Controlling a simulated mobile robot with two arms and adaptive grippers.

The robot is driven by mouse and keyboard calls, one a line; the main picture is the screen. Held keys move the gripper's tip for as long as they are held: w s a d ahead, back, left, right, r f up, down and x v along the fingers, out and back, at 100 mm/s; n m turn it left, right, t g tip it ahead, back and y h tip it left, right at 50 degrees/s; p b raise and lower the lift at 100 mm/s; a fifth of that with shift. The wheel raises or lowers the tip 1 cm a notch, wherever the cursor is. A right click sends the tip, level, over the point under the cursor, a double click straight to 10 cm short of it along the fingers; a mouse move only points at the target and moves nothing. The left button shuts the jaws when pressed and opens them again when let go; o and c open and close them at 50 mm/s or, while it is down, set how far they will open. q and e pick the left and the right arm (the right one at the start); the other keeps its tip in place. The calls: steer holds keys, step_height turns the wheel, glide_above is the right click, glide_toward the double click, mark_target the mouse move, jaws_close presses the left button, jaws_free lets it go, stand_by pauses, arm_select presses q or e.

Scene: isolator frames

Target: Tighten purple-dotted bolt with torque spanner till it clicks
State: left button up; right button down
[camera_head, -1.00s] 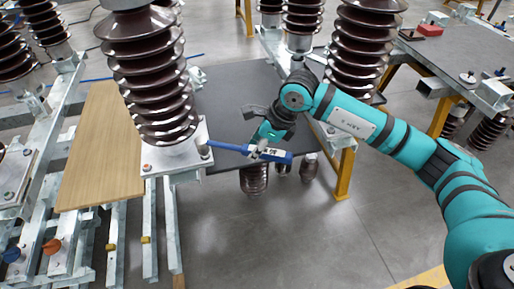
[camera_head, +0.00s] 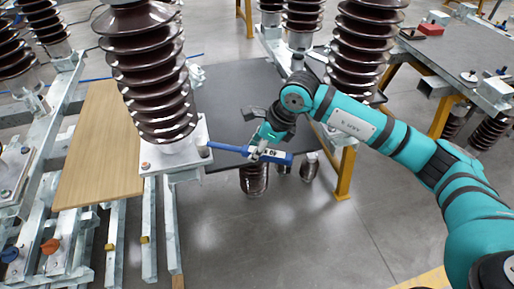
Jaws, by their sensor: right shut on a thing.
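A blue torque spanner (camera_head: 228,148) lies nearly level in the middle of the view. Its left end meets a bolt (camera_head: 203,150) at the right side of the metal base plate (camera_head: 180,157) under the big brown insulator (camera_head: 155,85). My right gripper (camera_head: 263,146) is shut on the spanner's handle near its right end. I cannot make out a purple dot on that bolt. Another bolt with an orange-red mark (camera_head: 146,166) sits at the plate's front left corner. My left gripper is not in view.
A wooden board (camera_head: 100,150) lies left of the insulator. A dark table top (camera_head: 230,100) is behind the spanner, with a yellow leg (camera_head: 346,173) to the right. Steel rails (camera_head: 150,225) run at the front left.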

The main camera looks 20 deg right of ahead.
steer(key=shift+f+b, duration=0.35)
steer(key=shift+f, duration=0.05)
stand_by(0.4)
steer(key=s+a+m+t+h+b, duration=0.1)
steer(key=s+a+m+h+b, duration=0.1)
steer(key=a+m, duration=0.4)
steer(key=s+a+m+t+h+b, duration=0.1)
steer(key=s+a+m+h+b, duration=0.1)
steer(key=s+a+m, duration=0.3)
steer(key=a+m, duration=0.1)
steer(key=a, duration=0.1)
steer(key=shift+s+a, duration=0.3)
steer(key=shift+a, duration=0.05)
stand_by(0.5)
steer(key=shift+d, duration=0.15)
